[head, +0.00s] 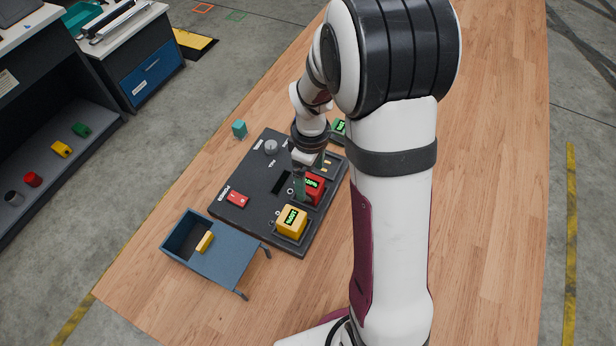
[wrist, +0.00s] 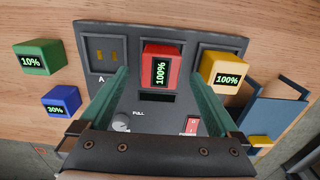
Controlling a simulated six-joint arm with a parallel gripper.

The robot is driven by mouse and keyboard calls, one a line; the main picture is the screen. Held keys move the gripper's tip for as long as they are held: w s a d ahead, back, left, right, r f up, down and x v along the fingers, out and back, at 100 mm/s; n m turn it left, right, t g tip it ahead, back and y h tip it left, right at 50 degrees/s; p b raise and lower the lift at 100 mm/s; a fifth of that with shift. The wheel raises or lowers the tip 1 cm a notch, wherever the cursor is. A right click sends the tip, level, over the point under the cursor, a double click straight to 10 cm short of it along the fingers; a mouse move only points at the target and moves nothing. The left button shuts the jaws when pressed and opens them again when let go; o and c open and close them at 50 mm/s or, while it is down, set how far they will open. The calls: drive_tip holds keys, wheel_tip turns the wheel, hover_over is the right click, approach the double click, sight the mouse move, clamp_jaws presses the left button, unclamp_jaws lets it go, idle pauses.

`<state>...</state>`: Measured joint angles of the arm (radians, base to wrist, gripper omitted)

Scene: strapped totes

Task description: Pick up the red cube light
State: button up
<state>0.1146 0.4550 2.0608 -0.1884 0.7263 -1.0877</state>
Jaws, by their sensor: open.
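The red cube light (head: 314,188) sits in the middle bay of the dark panel (head: 248,185). My gripper (head: 301,184) is open and points down at the panel beside the red cube. In the wrist view, its two teal fingers (wrist: 158,78) are spread wide, with the red cube seen between their tips. Whether they touch it I cannot tell. Nothing is held.
A yellow cube (head: 291,222) reading 100% fills the neighbouring bay; the bay marked A (wrist: 104,55) is empty. A green cube (wrist: 38,57) and blue cube (wrist: 61,100) lie off the panel. A blue open bin (head: 185,237), red switch (head: 238,199) and teal cube (head: 239,129) are nearby.

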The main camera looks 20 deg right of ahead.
sight(311, 183)
wheel_tip(311, 183, down, 4)
drive_tip(key=shift+r, duration=0.25)
clamp_jaws()
idle(0.3)
